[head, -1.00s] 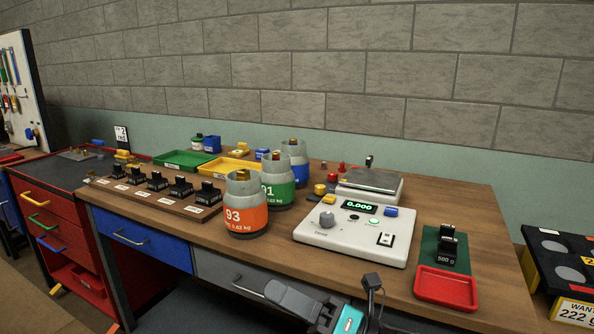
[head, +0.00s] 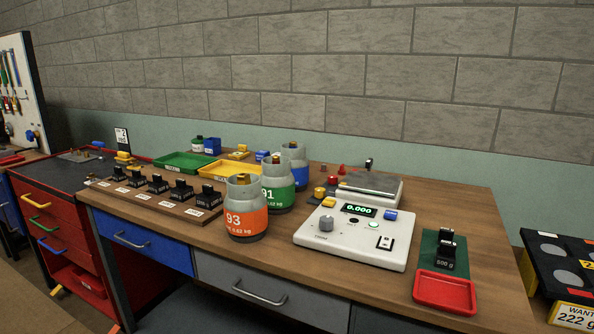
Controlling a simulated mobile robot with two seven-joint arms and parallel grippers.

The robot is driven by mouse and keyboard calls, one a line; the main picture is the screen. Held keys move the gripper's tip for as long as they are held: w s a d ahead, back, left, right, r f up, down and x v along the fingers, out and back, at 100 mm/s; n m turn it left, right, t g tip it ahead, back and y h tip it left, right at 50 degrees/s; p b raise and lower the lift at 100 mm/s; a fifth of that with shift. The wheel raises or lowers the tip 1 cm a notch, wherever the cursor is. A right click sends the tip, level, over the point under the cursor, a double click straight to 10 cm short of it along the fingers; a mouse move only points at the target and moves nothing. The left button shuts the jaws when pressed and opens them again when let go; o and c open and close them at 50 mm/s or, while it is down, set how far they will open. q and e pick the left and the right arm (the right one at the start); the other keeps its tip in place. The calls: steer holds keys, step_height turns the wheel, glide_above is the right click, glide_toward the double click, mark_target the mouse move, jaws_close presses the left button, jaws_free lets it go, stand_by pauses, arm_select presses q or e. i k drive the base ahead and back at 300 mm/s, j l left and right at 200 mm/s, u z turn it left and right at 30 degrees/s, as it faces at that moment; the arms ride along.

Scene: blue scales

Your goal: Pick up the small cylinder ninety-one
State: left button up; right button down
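The small cylinder ninety-one (head: 279,189) is grey with a green band marked 91 and a brass top. It stands upright on the wooden bench. Cylinder 93 (head: 246,216), with an orange band, stands in front of it to the left and hides part of its label. A third cylinder (head: 297,174) with a blue band stands behind it to the right. Neither of my grippers shows in the head view.
A scale (head: 352,236) reading 0.000 stands right of the cylinders. A weight rack (head: 150,196) lies to the left, with green (head: 184,162) and yellow (head: 229,170) trays behind. A red tray (head: 445,292) sits at the front right. Bare bench lies in front of the cylinders.

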mark_target(277, 177)
steer(key=i+j+z, duration=0.85)
steer(key=i, duration=0.1)
